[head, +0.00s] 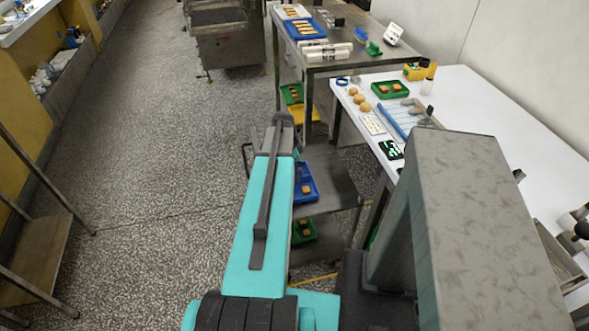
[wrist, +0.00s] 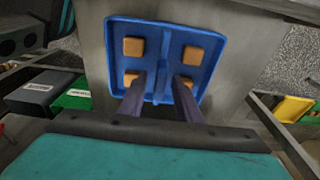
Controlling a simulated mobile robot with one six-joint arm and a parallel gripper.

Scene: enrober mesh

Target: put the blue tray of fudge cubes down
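The fingers partly cover the two lower cubes. In the head view a blue tray (head: 313,193) with cubes shows at the metal cart shelf (head: 335,185), partly hidden by my arm. My gripper's fingers are hidden there.
A green tray (head: 303,232) with cubes sits on the lower level. Green and yellow trays (head: 296,113) stand further back under the steel table (head: 340,66). A white table (head: 480,110) with several items is on the right. Speckled floor (head: 150,150) is clear on the left.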

